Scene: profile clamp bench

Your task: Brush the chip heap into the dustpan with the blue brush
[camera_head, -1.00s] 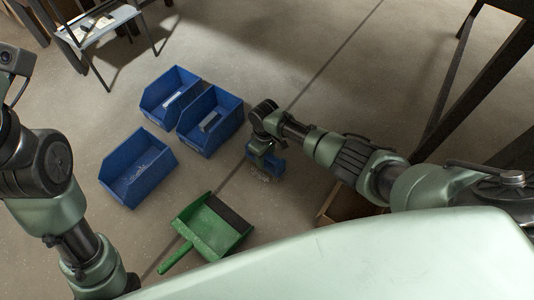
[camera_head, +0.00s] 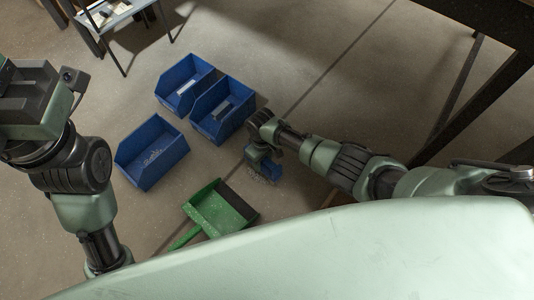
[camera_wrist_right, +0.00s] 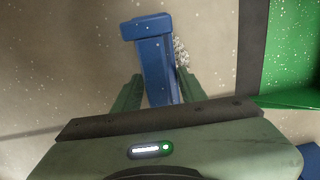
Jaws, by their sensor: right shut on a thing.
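My right gripper (camera_wrist_right: 155,92) is shut on the blue brush (camera_wrist_right: 155,55), low over the floor. The brush also shows in the head view (camera_head: 270,172), partly hidden by my gripper. Pale chips of the chip heap (camera_wrist_right: 181,54) show along the brush's right side in the right wrist view, on the dustpan side; the brush hides part of them. The green dustpan (camera_head: 212,212) lies on the floor with its dark lip facing the brush, a gap apart. It also shows at the right of the right wrist view (camera_wrist_right: 292,50). My left gripper (camera_head: 30,100) is at the left edge, its fingers not visible.
Three blue bins stand on the floor left of the brush: one (camera_head: 135,150) with pale bits inside, and two side by side (camera_head: 170,88) (camera_head: 205,128). A small table (camera_head: 112,22) is at the upper left. Dark bench legs stand at right. Open floor surrounds the brush.

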